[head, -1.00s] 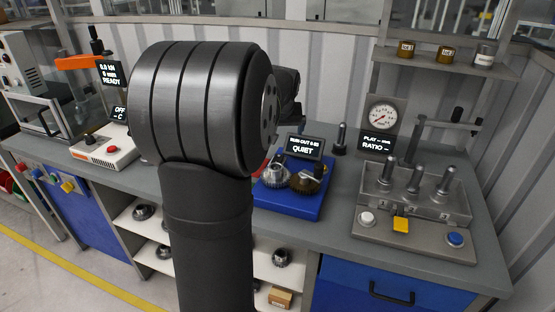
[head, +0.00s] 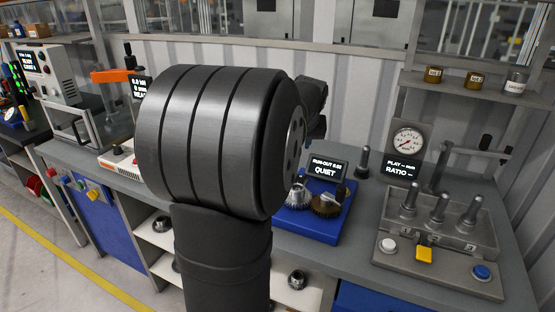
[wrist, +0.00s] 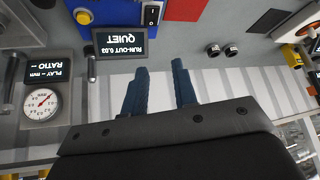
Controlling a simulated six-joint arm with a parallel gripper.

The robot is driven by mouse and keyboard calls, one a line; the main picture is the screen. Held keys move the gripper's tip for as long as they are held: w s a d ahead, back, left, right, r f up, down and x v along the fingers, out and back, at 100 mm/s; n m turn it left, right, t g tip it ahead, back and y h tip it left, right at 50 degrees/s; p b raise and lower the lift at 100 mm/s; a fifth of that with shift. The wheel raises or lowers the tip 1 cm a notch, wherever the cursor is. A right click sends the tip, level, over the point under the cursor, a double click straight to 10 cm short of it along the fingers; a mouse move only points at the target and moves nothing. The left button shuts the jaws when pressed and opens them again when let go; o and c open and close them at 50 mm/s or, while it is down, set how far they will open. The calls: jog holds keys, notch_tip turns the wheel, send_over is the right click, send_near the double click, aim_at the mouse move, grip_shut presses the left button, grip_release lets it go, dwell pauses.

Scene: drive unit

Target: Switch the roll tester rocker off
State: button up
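The roll tester is a blue unit (head: 308,228) with two gears on top, right of my arm in the head view. Its display (head: 323,170) reads QUIET. In the wrist view, which is upside down, the same display (wrist: 122,43) reads RUN-OUT 0.03 and QUIET. A black-and-white rocker (wrist: 150,14) sits beside that display at the top edge, partly cut off; my arm seems to hide it in the head view. My gripper (wrist: 162,88) has two dark blue fingers standing apart with nothing between them. They are apart from the rocker and display.
A grey fixture (head: 438,245) with several upright pins, a yellow tab and buttons stands right of the tester. A dial gauge (head: 406,142) stands behind it.

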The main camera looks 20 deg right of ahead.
jog(key=w+a+t, duration=0.1)
jog(key=w, duration=0.2)
jog(key=w+a+t, duration=0.1)
jog(key=w+t, duration=0.1)
jog(key=w+a+t, duration=0.1)
jog(key=w+t, duration=0.1)
jog(key=w, duration=0.1)
jog(key=shift+w+a+r+n, duration=0.25)
jog(key=shift+w+a+n, duration=0.05)
jog(key=shift+w+a, duration=0.1)
grip_shut()
jog(key=s+d+f+m+g+h, duration=0.3)
jog(key=s+f+m+h, duration=0.1)
jog(key=f, duration=0.6)
jog(key=shift+s+m+g+h, duration=0.2)
jog(key=shift+m+g+h, duration=0.1)
jog(key=shift+m+h, duration=0.35)
jog(key=shift+f, duration=0.1)
